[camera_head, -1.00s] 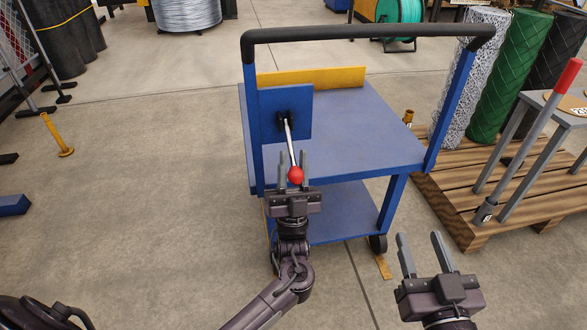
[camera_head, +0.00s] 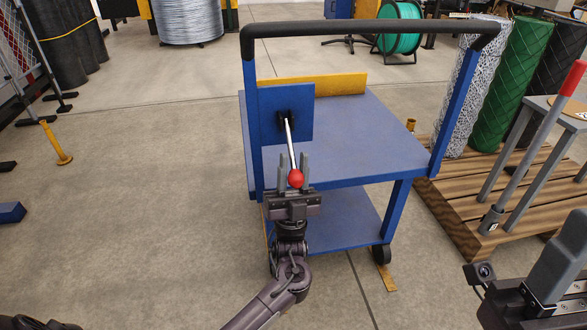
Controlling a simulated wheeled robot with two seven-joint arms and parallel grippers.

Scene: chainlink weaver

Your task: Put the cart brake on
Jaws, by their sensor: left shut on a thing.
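The blue cart (camera_head: 350,140) stands upright in the middle, with a black push bar (camera_head: 370,33) across its near side. A blue plate (camera_head: 270,125) on its left side carries the brake lever (camera_head: 290,145), a silver rod angling down to a red knob (camera_head: 295,178). My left gripper (camera_head: 294,172) is shut on the red knob, one finger on each side. My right gripper (camera_head: 555,265) is at the lower right edge, large and partly cut off, well apart from the cart. Its jaw opening cannot be made out.
A wooden pallet (camera_head: 465,205) with mesh rolls (camera_head: 502,85) stands right of the cart. A grey stand with a red-tipped lever (camera_head: 573,78) is on it. A yellow post (camera_head: 56,145) stands at left.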

